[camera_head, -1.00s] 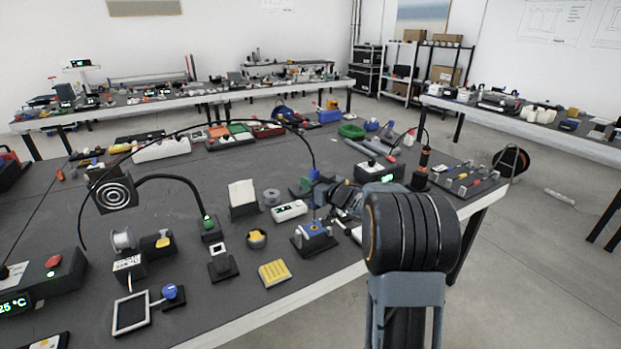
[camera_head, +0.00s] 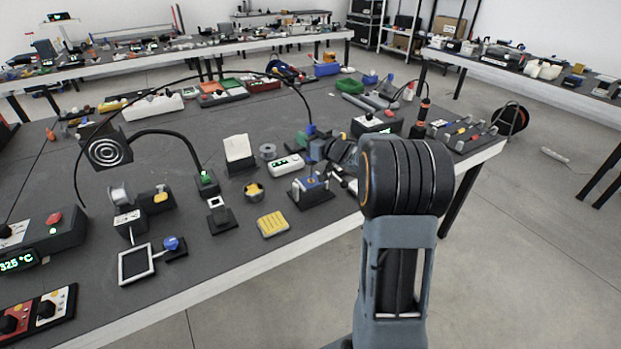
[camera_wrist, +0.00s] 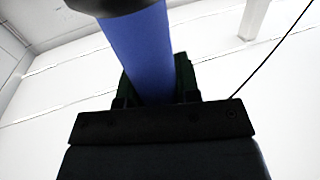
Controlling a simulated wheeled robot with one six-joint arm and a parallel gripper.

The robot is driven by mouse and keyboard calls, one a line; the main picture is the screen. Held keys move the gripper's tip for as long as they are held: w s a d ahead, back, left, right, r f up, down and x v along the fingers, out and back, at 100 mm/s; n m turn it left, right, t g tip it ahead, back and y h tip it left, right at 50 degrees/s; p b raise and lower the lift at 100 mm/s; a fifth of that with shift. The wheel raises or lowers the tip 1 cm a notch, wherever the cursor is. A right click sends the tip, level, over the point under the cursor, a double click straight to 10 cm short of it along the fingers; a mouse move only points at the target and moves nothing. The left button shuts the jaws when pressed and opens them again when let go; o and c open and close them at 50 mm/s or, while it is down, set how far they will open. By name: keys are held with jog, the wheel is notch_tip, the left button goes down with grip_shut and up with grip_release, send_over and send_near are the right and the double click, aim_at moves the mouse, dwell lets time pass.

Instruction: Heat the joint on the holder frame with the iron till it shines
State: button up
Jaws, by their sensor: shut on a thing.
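The soldering iron (camera_wrist: 142,45) has a blue handle and stands roughly upright in my gripper (camera_wrist: 155,88), whose dark jaws are shut on it in the wrist view. In the head view my gripper (camera_head: 318,150) and the iron's blue top (camera_head: 311,130) are above and behind the holder frame (camera_head: 312,198). This frame stands on a black base near the table's front edge and holds a small blue board (camera_head: 309,182). The iron's tip is hidden or too small to make out, so contact with the joint cannot be told. Whether the joint shines cannot be told.
The iron's black cable arcs over the table. A station display (camera_head: 17,262) reads 325 °C. A yellow sponge (camera_head: 272,224), a white meter-like box (camera_head: 286,165) and a fume fan (camera_head: 108,150) stand left of the frame. Floor is free at lower right.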

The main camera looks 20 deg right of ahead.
jog(key=shift+f, duration=0.3)
jog(key=shift+r, duration=0.15)
dwell(1.6)
